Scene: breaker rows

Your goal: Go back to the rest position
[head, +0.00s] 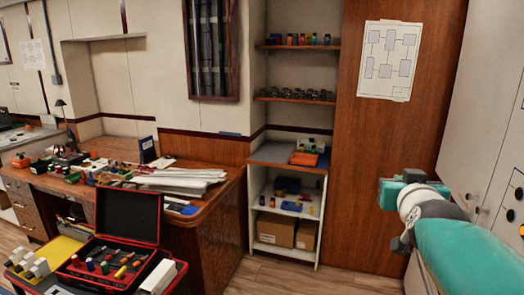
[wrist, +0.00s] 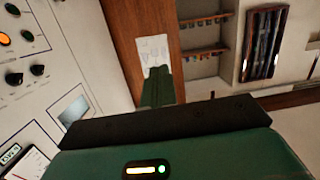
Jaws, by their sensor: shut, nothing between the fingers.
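My gripper (wrist: 157,84) shows in the wrist view as green fingers closed together above the dark edge of its green housing, with nothing between them. In the head view my teal arm reaches in from the lower right, and its wrist end is in front of the wood panel; the fingertips cannot be made out there. A pale control panel (head: 482,120) stands at the right of the head view, close to my arm. In the wrist view the control panel (wrist: 60,60) fills the left side, with dark knobs, an orange lamp and a small display. My gripper is apart from it.
A wooden desk (head: 215,195) with papers and small parts stands at the left, with an open red-and-black case (head: 128,218) in front. A shelf unit (head: 249,220) with boxes is at the back. A diagram sheet (head: 388,60) hangs on the wood panel. Floor is free in the middle.

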